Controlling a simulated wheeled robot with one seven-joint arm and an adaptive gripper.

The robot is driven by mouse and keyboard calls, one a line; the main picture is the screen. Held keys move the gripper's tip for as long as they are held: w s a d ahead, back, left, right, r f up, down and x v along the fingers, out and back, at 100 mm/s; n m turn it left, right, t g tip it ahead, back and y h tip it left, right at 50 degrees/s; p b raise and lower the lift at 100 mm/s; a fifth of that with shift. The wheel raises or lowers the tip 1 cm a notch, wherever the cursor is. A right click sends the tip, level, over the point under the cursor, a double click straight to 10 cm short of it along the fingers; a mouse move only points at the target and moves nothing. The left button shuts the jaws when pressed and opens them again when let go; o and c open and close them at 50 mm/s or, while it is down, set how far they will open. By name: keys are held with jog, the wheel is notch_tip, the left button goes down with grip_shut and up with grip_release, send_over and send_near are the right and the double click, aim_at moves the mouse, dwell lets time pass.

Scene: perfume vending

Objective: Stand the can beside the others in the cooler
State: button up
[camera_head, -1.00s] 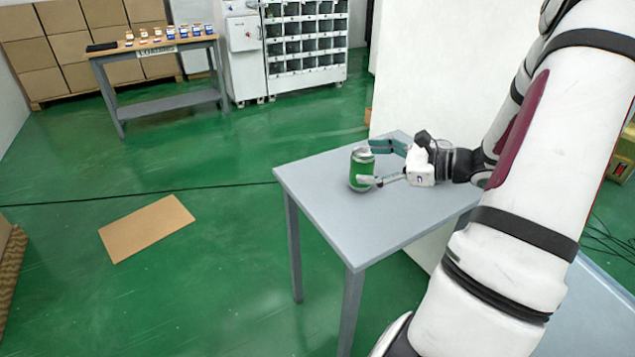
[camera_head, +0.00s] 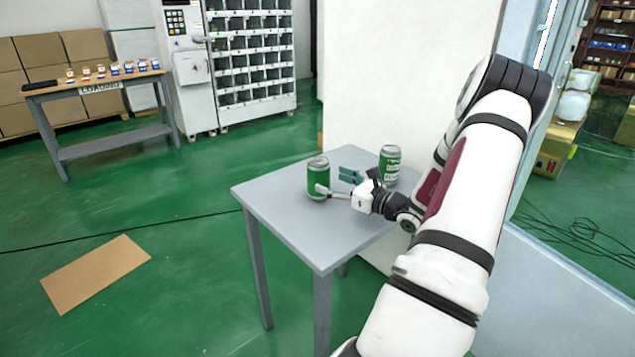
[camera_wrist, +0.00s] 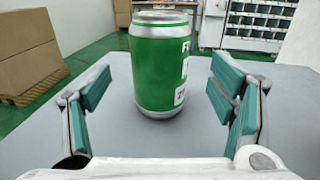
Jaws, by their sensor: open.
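A green can with silver ends (camera_head: 318,178) stands upright on the grey table, near its far left part. A second green can (camera_head: 390,165) stands upright farther right on the same table, behind my gripper. My gripper (camera_head: 335,184) is open and empty, low over the table, pointing at the first can. In the wrist view the can (camera_wrist: 160,66) stands straight ahead, centred beyond the gap between the two teal-padded fingers (camera_wrist: 160,100), touching neither. No cooler can be made out for certain.
The grey table (camera_head: 290,225) has free room at its front. A white wall panel (camera_head: 410,70) rises behind it. A loading table (camera_head: 100,88) with small boxes and a vending cabinet (camera_head: 250,60) stand at the back left. Cardboard (camera_head: 95,272) lies on the floor.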

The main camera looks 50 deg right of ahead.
aim_at(318, 176)
jog(key=shift+w+d+f+b, duration=0.15)
jog(key=shift+w+b, duration=0.2)
jog(key=shift+w, duration=1.1)
jog(key=shift+w+d+f+b, duration=0.15)
jog(key=shift+w+b, duration=0.2)
jog(key=shift+w, duration=1.05)
jog(key=shift+a+r, duration=0.1)
jog(key=c, duration=1.8)
